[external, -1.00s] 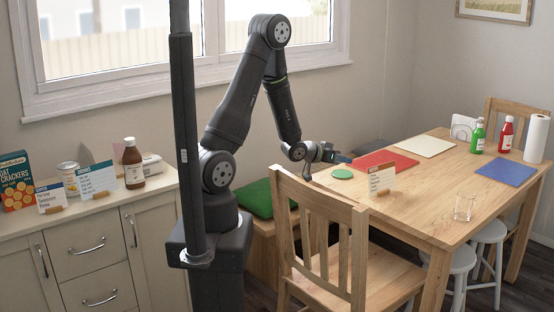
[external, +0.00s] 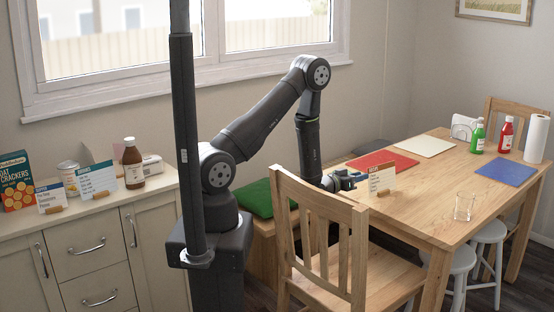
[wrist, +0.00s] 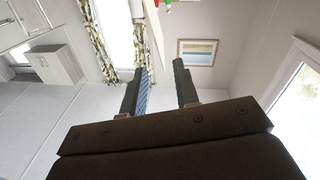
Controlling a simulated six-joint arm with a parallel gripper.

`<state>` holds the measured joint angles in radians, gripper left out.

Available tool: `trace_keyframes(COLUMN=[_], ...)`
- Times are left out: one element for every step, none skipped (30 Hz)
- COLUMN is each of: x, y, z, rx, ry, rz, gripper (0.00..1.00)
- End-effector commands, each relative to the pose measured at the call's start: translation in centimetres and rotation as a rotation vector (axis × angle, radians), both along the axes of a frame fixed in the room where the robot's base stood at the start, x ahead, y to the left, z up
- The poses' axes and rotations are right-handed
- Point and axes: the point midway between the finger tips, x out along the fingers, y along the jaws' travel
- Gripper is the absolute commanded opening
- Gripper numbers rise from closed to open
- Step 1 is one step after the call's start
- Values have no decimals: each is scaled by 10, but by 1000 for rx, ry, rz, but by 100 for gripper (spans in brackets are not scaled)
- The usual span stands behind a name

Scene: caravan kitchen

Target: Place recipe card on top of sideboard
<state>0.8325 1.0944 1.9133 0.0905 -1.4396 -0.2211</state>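The recipe card (external: 381,179) stands upright in a small wooden holder (external: 383,193) on the near left part of the wooden dining table (external: 425,205). My gripper (external: 357,178) is low over the table's left end, just left of the card. In the wrist view my gripper (wrist: 162,92) shows two fingers spread apart with a clear gap. A pale strip shows beyond the fingers there, and I cannot tell what it is. The cream sideboard (external: 150,205) is at the left, with its top partly filled.
On the sideboard stand a cracker box (external: 17,183), a can (external: 69,178), two other cards (external: 97,180) and a brown bottle (external: 133,164). A chair (external: 325,235) blocks the table's near side. A glass (external: 464,207) stands right of the card. Red mat (external: 383,161) lies behind.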

Motion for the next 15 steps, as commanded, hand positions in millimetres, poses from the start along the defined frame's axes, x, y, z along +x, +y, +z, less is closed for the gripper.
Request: trace_keyframes(x=[6,9,13,15,17,20,21,22,23,25,26,29,32,35,39], y=[-8,-12,-17,-21,-23,-26,-28,-30,-31,-32,-34,-38,-41,-45,-50], z=[0,0,0,0,0,0,0,0,0,0,0,0,0,1,1], rx=[-2,-2,-1,-1,0,0,-1,0,0,1,1,0,0,0,-1], ry=[-1,-1,-1,-1,0,0,1,1,1,2,2,0,0,0,-1], rz=[-1,-1,-1,-1,-1,-1,-1,-1,-1,-1,-1,-1,-1,-1,-1], gripper=[28,28,28,28,28,28,28,28,28,28,28,28,28,28,28])
